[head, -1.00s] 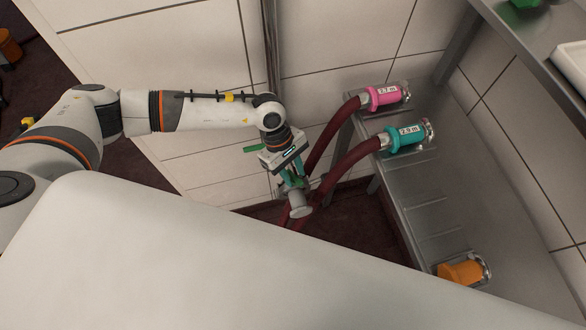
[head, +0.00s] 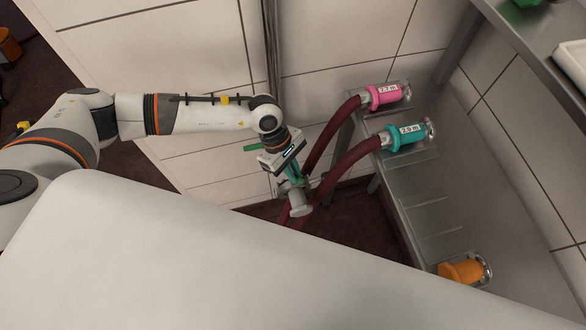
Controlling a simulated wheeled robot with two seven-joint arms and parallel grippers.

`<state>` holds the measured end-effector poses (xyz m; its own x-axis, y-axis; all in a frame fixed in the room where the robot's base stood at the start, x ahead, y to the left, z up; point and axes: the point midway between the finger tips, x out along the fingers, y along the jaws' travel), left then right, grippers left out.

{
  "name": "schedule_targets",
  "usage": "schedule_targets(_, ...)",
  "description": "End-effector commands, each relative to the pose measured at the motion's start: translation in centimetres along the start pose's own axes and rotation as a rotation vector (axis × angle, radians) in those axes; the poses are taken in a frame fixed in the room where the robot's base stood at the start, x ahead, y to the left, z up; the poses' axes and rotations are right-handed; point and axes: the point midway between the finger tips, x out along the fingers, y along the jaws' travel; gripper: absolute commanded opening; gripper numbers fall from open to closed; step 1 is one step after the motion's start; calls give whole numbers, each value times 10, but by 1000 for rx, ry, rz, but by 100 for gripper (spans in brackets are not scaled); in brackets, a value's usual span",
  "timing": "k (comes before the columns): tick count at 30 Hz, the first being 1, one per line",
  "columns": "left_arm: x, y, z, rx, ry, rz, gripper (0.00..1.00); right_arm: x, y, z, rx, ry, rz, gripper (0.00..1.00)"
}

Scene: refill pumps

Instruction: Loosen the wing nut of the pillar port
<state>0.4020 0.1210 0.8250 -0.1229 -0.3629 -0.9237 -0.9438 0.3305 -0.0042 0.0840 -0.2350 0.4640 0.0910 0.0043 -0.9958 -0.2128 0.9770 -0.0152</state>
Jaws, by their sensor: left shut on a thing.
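My left gripper (head: 292,180) comes in from the left and points down at the pillar port (head: 299,206), a grey metal fitting low in front of the tiled wall. Its fingers are closed at the top of the fitting, where the wing nut sits. The nut is small and mostly hidden by the fingers, so its exact angle cannot be told. My right gripper is not in view.
A metal shelf (head: 425,200) on the right bears a pink coupling (head: 383,97), a teal coupling (head: 405,138) and an orange one (head: 460,270). Dark red hoses (head: 340,174) run from the pink and teal couplings down close beside my left gripper. A large pale surface fills the foreground.

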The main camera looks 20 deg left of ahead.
Motion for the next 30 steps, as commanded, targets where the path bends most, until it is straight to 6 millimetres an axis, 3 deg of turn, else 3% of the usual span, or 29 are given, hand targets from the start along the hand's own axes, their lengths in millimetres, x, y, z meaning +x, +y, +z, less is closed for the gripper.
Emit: schedule_targets(30,0,4,-3,-775,5,-320,0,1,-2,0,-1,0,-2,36)
